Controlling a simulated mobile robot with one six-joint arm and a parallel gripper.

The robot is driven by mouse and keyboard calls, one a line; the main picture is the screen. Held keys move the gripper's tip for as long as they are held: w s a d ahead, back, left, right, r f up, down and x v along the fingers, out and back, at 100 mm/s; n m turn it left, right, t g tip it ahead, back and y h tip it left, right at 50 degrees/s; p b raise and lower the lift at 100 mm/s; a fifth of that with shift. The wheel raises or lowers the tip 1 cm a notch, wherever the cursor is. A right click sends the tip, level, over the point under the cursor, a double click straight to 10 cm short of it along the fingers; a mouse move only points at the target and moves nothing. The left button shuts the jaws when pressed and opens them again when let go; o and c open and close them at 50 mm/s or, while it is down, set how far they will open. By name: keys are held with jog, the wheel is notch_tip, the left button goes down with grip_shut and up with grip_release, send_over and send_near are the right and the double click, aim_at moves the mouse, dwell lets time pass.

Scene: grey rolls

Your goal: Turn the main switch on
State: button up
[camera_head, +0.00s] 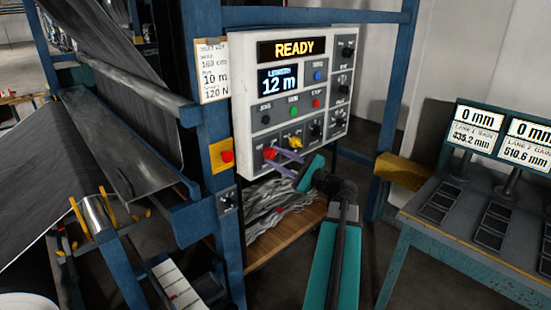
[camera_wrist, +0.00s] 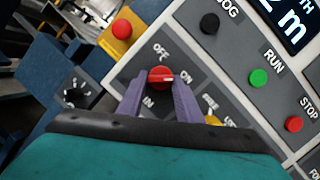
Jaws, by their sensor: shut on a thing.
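The main switch is a red round knob (camera_head: 270,153) at the lower left of the control panel (camera_head: 240,105). In the wrist view the knob (camera_wrist: 160,77) sits between OFF and ON labels. Its pale mark points right in that view, toward the ON label (camera_wrist: 187,79). My gripper (camera_head: 277,163) reaches the panel from the lower right, its two purple fingers on either side of the knob. The wrist view shows my gripper (camera_wrist: 159,88) shut on it. The rest of the label under the knob is partly hidden by a finger.
A yellow knob (camera_head: 295,142) is close to the right of my fingers. Green (camera_head: 293,111) and red buttons sit above. A yellow box with a red button (camera_head: 221,155) is on the blue post at left. The display (camera_head: 293,49) reads READY.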

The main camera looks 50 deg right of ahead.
jog(key=shift+d+r, duration=0.15)
jog(key=o, duration=1)
jog(key=b+v, duration=0.4)
jog(key=v, duration=0.9)
jog(key=shift+s, duration=0.35)
jog(key=shift+s+f, duration=0.1)
jog(key=shift+f, duration=0.15)
